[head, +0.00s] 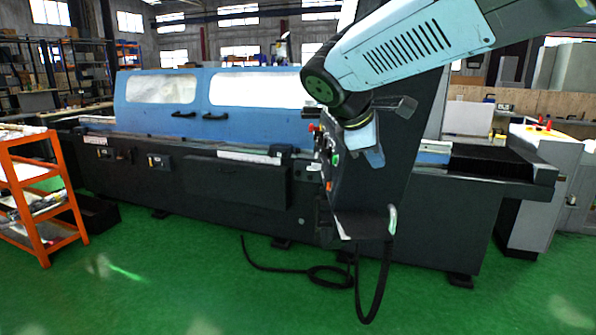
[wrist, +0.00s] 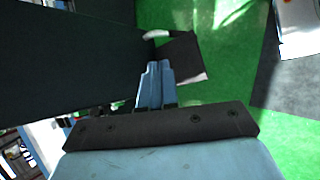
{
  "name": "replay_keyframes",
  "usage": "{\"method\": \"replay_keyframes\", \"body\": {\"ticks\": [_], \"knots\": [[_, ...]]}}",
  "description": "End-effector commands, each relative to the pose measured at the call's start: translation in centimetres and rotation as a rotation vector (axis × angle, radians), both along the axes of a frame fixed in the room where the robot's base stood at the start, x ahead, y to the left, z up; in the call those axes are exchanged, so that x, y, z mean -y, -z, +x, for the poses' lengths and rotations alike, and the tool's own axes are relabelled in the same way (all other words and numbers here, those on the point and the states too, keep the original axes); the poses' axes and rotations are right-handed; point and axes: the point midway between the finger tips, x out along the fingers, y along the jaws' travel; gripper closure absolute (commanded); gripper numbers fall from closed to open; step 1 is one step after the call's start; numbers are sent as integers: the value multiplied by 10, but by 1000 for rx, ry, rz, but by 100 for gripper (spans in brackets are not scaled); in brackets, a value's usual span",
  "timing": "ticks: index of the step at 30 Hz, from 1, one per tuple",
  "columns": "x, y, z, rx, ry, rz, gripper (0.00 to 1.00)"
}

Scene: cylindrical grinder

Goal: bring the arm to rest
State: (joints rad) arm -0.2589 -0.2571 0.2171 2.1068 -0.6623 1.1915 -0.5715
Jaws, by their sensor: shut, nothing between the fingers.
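My gripper (head: 376,160) points down in front of the grinder's dark control panel (head: 345,190) in the head view. In the wrist view my gripper (wrist: 159,68) has its two pale blue fingers together, with nothing between them. The cylindrical grinder (head: 235,185) is a long dark machine with blue sliding covers (head: 160,105). The fingers appear close to the panel, but I cannot tell the gap. My arm reaches in from the upper right of the head view.
A small shelf (head: 365,226) juts out low on the panel, with a black cable (head: 372,285) hanging to the green floor (head: 180,285). An orange rack (head: 40,200) stands at the left. A grey cabinet (head: 540,185) stands at the right. The front floor is mostly clear.

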Motion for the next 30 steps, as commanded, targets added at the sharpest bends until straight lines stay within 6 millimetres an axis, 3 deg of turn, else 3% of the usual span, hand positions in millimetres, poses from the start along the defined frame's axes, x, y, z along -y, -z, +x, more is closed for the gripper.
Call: {"method": "replay_keyframes", "body": {"ticks": [1, 6, 15, 21, 30], "knots": [[15, 4, -15, 24, 70, 66, 100], [47, 22, -58, 102, 309, 303, 100], [77, 55, -126, 257, 739, 731, 100], [83, 69, -152, 330, 944, 938, 100], [81, 74, -159, 353, 1013, 1013, 100]]}}
